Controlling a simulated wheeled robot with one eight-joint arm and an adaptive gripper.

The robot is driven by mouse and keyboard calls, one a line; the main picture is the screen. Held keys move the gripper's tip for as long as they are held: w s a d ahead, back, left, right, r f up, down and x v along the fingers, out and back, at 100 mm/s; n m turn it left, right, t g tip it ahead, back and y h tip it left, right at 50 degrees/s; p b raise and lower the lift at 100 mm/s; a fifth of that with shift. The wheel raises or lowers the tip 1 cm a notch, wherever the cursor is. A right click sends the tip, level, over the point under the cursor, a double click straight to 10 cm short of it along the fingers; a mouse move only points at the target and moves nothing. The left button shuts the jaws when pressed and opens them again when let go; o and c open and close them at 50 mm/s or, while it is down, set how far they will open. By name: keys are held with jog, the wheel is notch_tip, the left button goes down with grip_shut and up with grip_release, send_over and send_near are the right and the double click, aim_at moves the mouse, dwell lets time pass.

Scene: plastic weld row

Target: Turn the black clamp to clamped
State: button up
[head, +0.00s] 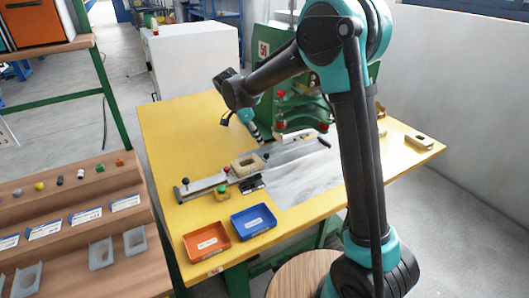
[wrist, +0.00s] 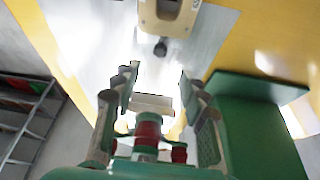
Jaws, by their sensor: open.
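A black knob (head: 266,156), which looks like part of the black clamp, stands beside a beige block on the grey metal fixture; the wrist view shows a black knob (wrist: 160,47) just below that block. I cannot tell the clamp's position, and its lever is not clear. My gripper (head: 256,135) is above the far part of the yellow table, pointing down. In the wrist view my gripper (wrist: 158,78) has its fingers spread with nothing held, and the knob shows beyond the tips, apart from them.
The beige block (head: 236,164) sits on the fixture. A green machine (head: 258,50) with red knobs stands close behind my gripper.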

aim_at(266, 154)
jog(key=x, duration=0.9)
jog(key=shift+f, duration=0.3)
grip_shut()
